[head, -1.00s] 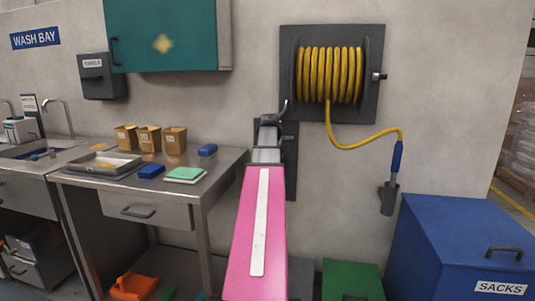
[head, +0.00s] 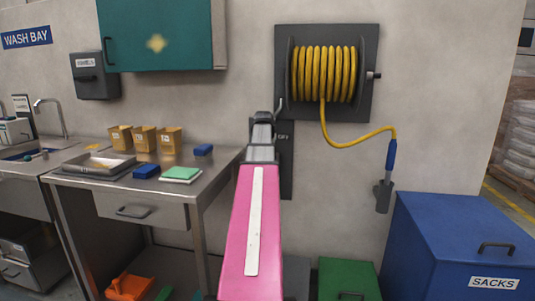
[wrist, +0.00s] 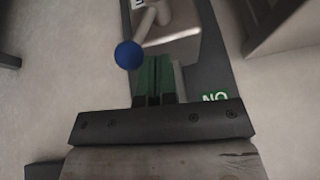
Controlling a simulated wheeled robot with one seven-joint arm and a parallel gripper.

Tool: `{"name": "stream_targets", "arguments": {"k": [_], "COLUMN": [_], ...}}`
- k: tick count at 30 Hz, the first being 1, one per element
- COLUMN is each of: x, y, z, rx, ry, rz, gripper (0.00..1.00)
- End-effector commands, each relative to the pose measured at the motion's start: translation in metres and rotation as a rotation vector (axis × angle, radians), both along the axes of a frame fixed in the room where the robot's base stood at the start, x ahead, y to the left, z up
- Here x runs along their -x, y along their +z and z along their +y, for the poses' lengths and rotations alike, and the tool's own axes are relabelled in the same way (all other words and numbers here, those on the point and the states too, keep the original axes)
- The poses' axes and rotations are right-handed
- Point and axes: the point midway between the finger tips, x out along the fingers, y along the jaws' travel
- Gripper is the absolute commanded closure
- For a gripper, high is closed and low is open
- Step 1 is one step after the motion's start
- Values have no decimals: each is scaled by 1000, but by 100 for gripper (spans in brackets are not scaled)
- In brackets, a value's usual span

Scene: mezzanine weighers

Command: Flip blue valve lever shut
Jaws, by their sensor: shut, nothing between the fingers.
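In the wrist view, the valve lever shows as a blue ball knob (wrist: 129,55) on a short pale stem (wrist: 148,18), tilted in front of a grey metal body (wrist: 172,35). My gripper (wrist: 157,63) is shut and empty, its green-padded fingers together. The knob appears just left of the fingertips; I cannot tell whether they touch. A dark wall plate (wrist: 210,70) carries a label reading "NO", likely "ON" upside down. In the head view, my gripper (head: 262,118) is in front of the dark plate (head: 287,170), where an "OFF" label (head: 284,136) shows. My arm hides the knob there.
A yellow hose reel (head: 325,73) hangs above right, its hose nozzle (head: 385,190) dangling by the wall. A steel table (head: 225,165) with trays and small boxes stands left. A teal cabinet (head: 160,35) is above it. A blue sacks bin (head: 450,235) stands right.

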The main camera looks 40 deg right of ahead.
Motion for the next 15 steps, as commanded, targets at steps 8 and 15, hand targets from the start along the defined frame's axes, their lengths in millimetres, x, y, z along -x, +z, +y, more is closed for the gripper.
{"name": "stream_targets", "arguments": {"k": [8, 15], "x": [-1, 15], "y": [39, 75], "z": [17, 27], "rx": [1, 0], "ry": [1, 1], "rz": [-4, -3], "gripper": [100, 100]}}
